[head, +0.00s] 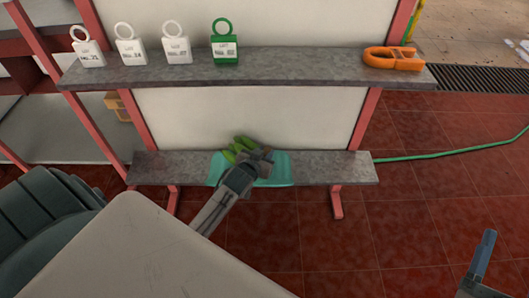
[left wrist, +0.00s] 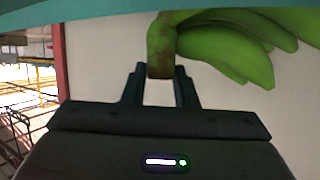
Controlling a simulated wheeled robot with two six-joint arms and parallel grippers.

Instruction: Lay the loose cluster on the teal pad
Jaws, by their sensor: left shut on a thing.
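The loose cluster (head: 240,148) is a bunch of green bananas at the lower shelf, over the back left part of the teal pad (head: 277,178). My left gripper (head: 262,156) is shut on its brown stem. In the left wrist view the stem sits between the fingertips (left wrist: 160,72), and the green fruit (left wrist: 235,45) spreads to the right. A teal strip (left wrist: 110,12) crosses the top of that view. I cannot tell whether the cluster touches the pad. My right gripper (head: 484,255) shows only in part at the lower right, away from the shelf.
The lower grey shelf (head: 335,167) is bare right of the pad. The upper shelf (head: 300,62) carries white tags (head: 130,50), a green tag (head: 225,48) and an orange clip (head: 393,59). A green hose (head: 450,152) crosses the red tiled floor.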

